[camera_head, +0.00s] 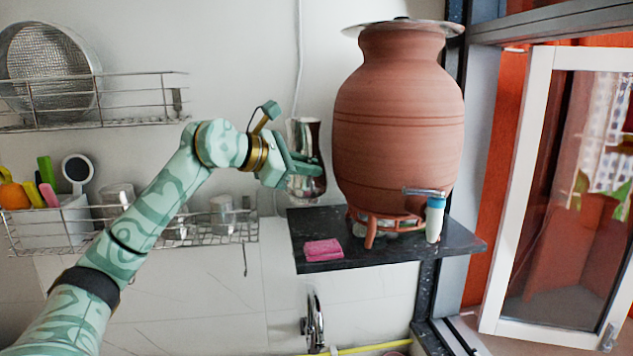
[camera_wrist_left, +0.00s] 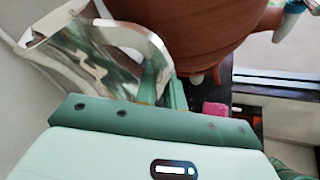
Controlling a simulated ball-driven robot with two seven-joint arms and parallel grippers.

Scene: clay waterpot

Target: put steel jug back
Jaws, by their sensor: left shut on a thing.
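The steel jug (camera_head: 306,137) is upright in the head view, just left of the clay pot (camera_head: 398,125) and close to the left end of the black shelf (camera_head: 400,259). My left gripper (camera_head: 312,168) is shut on the jug, at its handle side. In the left wrist view the shiny jug (camera_wrist_left: 95,60) with its curved handle fills the upper left, and the gripper fingers (camera_wrist_left: 165,90) meet the handle. My right gripper is not in view.
A pink sponge (camera_head: 323,249) lies on the shelf's front left. A blue and white tap (camera_head: 435,217) sticks out from the pot. A wire rack (camera_head: 200,237) with steel cups is at the left. A metal tap (camera_head: 314,320) is below the shelf. An open white-framed window (camera_head: 516,190) is at the right.

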